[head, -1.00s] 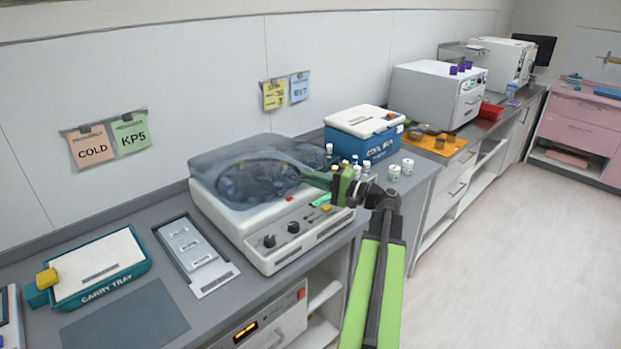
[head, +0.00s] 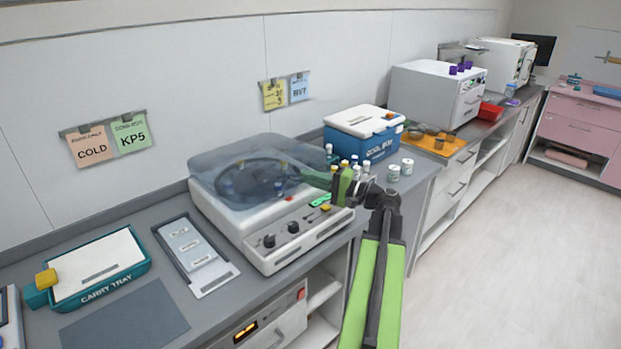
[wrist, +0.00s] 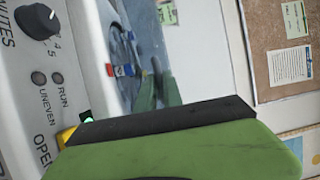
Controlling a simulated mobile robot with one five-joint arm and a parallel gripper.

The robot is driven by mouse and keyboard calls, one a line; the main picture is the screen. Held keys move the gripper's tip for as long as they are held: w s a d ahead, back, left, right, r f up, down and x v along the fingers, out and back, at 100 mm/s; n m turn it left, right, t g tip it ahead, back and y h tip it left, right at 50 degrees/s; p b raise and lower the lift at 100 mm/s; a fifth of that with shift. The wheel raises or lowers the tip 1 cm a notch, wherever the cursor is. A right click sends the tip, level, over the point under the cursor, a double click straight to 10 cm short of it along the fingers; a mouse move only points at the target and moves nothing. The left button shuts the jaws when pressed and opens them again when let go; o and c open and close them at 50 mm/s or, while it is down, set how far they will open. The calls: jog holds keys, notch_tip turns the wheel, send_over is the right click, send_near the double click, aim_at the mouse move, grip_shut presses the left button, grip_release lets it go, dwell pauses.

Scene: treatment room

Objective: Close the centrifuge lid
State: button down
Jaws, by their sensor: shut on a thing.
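The centrifuge (head: 290,232) stands on the grey counter, with knobs along its front panel. Its clear, blue-grey lid (head: 225,168) lies low over the dark round rotor bowl (head: 250,182), which shows through it. I cannot tell whether the lid's front edge touches the body. My gripper (head: 318,181) reaches in from the right to the lid's right front edge and is shut on the lid; the grip itself is hard to make out. In the wrist view a green finger with a black pad (wrist: 165,125) fills the foreground, beside the control panel (wrist: 45,85).
A teal carry tray (head: 95,290) and a grey rack (head: 195,255) lie left of the centrifuge. White-capped vials (head: 394,173) and a blue cool box (head: 365,148) stand behind and right of my gripper. The floor at right is clear.

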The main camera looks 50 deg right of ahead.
jog(key=b, duration=0.5)
send_over(312, 211)
notch_tip(312, 211, down, 5)
jog(key=shift+a+f, duration=0.1)
jog(key=shift+s+a+r, duration=0.1)
jog(key=shift+a+r, duration=0.05)
jog(key=shift+r, duration=0.05)
jog(key=c, duration=1.5)
grip_release()
jog(key=shift+f, duration=0.1)
jog(key=v, duration=1.7)
jog(key=shift+d+b, duration=0.25)
jog(key=shift+b, duration=0.2)
jog(key=shift+s, duration=0.1)
